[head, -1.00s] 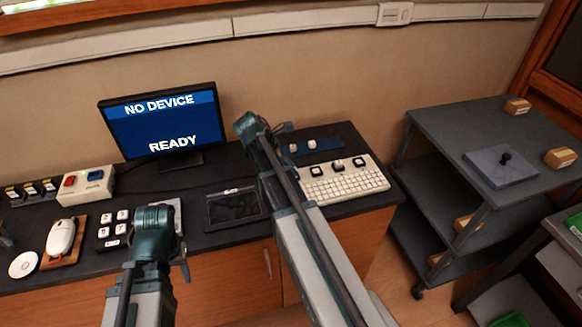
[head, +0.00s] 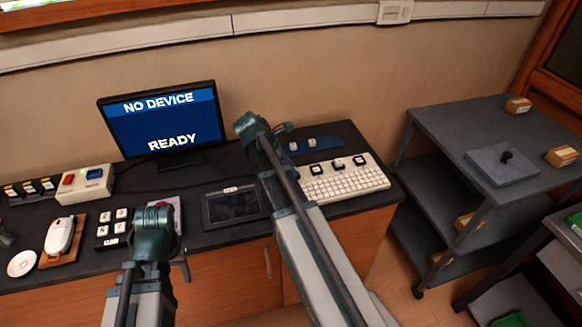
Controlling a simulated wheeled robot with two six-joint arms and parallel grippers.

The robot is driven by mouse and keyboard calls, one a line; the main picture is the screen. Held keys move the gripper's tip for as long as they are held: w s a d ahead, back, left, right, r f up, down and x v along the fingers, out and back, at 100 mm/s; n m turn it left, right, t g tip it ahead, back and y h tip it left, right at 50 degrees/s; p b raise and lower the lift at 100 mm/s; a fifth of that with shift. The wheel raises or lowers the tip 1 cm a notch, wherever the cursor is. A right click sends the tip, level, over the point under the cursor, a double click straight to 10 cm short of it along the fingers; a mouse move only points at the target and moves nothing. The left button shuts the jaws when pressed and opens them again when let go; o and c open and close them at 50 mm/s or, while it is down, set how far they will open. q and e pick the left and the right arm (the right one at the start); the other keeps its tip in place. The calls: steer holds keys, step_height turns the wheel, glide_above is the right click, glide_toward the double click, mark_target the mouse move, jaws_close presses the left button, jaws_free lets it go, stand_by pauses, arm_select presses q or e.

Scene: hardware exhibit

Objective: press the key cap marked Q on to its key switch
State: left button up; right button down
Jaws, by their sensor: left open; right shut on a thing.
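A white keyboard (head: 345,182) stands on the dark bench, with several black square key positions along its back edge; small pale tops show on them. Two small pale key caps (head: 311,143) sit on a blue mat (head: 328,138) behind it. I cannot read a Q on any cap. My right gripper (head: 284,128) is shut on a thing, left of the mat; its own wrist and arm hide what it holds. My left gripper (head: 184,264) is open at the bench's front edge, well left of the keyboard, mostly hidden by its wrist.
A monitor (head: 160,120) reads "NO DEVICE" and "READY". A dark tablet (head: 233,206) lies between my arms. A black pad with white keys (head: 113,228), a white mouse-like device (head: 60,235) and a switch box (head: 86,184) stand at left. A grey cart (head: 470,140) stands at right.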

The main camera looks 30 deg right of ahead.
steer(key=c, duration=0.6)
jaws_free()
steer(key=shift+o, duration=0.3)
steer(key=o, duration=0.4)
steer(key=shift+r, duration=0.1)
steer(key=shift+r+p, duration=3.45)
steer(key=shift+p, duration=0.15)
